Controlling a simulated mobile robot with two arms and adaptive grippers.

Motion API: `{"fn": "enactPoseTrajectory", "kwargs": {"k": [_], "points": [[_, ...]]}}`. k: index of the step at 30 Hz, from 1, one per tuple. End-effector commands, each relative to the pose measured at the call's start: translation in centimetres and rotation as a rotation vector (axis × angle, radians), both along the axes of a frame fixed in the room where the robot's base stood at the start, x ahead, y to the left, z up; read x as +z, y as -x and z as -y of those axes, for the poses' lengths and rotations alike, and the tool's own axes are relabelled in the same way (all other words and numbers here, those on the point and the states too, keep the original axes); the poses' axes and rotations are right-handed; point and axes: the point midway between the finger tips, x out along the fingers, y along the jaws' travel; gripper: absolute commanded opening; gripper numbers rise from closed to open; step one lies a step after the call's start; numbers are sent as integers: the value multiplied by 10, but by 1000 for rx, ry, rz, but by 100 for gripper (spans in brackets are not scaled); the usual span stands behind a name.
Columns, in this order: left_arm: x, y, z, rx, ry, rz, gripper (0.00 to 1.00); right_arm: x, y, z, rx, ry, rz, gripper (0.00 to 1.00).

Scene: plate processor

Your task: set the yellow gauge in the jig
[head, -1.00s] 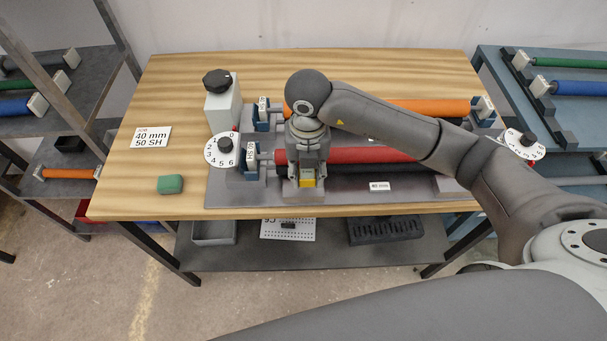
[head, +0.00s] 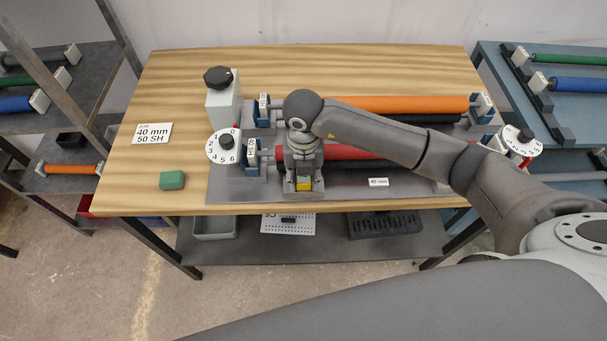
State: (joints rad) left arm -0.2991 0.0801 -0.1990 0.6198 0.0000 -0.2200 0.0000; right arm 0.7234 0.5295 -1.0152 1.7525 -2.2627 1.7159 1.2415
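My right gripper (head: 304,187) points down over the front left part of the processor's grey base plate (head: 340,192), near the table's front edge. The yellow gauge (head: 304,186) shows as a small yellow block between its fingers, which appear closed on it. Its underside is hidden, so I cannot tell whether it touches anything below. I cannot make out the jig clearly; the gripper covers that spot. My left gripper is not in view.
Behind the gripper lie a red roller (head: 345,153) and an orange roller (head: 400,104). A numbered dial (head: 223,146) and a green block (head: 172,180) are to the left, with a job card (head: 152,133). A small label plate (head: 378,182) lies to the right.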

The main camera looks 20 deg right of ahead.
Motion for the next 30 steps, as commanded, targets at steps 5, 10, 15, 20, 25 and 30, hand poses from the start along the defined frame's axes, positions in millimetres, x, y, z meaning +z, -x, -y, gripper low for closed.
{"fn": "enactPoseTrajectory", "kwargs": {"k": [5,10,15,20,25,30], "points": [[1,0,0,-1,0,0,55,1,0,0,-1,0,0,55],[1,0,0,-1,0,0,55,1,0,0,-1,0,0,55],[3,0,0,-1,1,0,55,3,0,0,-1,0,0,55],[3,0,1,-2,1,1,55,14,-2,0,0,-2,4,55],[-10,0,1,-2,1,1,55,51,-2,0,1,-1,7,55],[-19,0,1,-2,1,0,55,89,-2,0,1,0,6,55]]}}
